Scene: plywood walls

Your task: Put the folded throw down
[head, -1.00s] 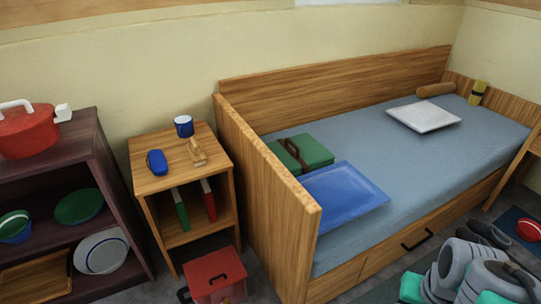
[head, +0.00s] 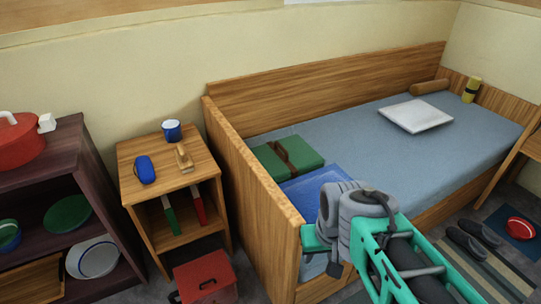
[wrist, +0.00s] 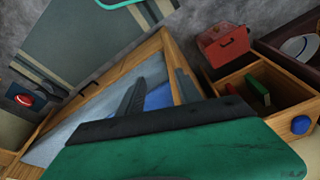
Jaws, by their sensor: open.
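A green folded bundle with a brown band (head: 287,156) lies flat on the bed by the headboard; it looks like the folded throw. A flat blue cloth-like piece (head: 308,186) lies in front of it, partly hidden by my arm. It also shows between and beyond my fingers in the wrist view (wrist: 158,97). My gripper (wrist: 158,88) is open, its two dark fingers apart with nothing between them. In the head view my gripper's teal body (head: 317,238) is over the bed's near left corner; its fingertips are hidden there.
The bed (head: 375,155) has a raised wooden end panel (head: 250,190) beside my gripper. A white pad (head: 416,115) lies farther along it. A nightstand (head: 140,182) holds a blue mug (head: 172,131); a red box (head: 205,278) stands on the floor. The bed's middle is clear.

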